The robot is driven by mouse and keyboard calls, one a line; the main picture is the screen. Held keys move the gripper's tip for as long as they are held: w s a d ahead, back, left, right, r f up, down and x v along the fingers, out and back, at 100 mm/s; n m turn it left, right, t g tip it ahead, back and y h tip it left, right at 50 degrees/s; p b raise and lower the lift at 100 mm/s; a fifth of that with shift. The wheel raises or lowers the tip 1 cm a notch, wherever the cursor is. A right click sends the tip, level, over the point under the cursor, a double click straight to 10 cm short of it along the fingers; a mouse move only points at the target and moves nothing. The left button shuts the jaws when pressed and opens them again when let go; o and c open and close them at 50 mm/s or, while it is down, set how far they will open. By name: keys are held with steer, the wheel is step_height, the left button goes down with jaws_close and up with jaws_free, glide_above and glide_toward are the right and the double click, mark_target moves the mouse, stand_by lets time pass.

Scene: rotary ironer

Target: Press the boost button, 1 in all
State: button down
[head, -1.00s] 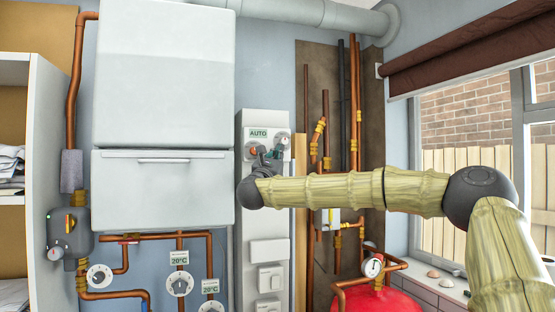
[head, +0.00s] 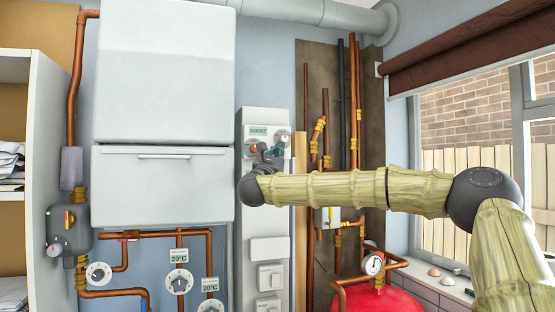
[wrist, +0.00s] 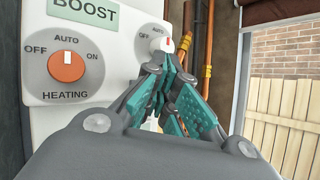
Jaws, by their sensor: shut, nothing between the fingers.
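The white control panel (head: 265,230) stands upright on the wall. Its green display (head: 258,131) also shows in the wrist view (wrist: 97,10), where it reads BOOST. Below the display is an orange HEATING knob (wrist: 67,67) marked OFF, AUTO and ON.
Several light switches and plates (head: 270,277) are lower on the panel. Copper pipes (head: 355,110) run up the wall to its right. A white boiler (head: 165,90) hangs to its left. A red vessel with a gauge (head: 373,264) stands below my arm.

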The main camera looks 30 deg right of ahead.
steer(key=shift+s+a, duration=0.1)
steer(key=shift+s, duration=0.25)
steer(key=shift+b, duration=0.35)
steer(key=s+b, duration=0.2)
steer(key=s+a+b, duration=0.1)
steer(key=s+b, duration=0.2)
steer(key=shift+a, duration=0.1)
steer(key=shift+w, duration=0.1)
stand_by(0.8)
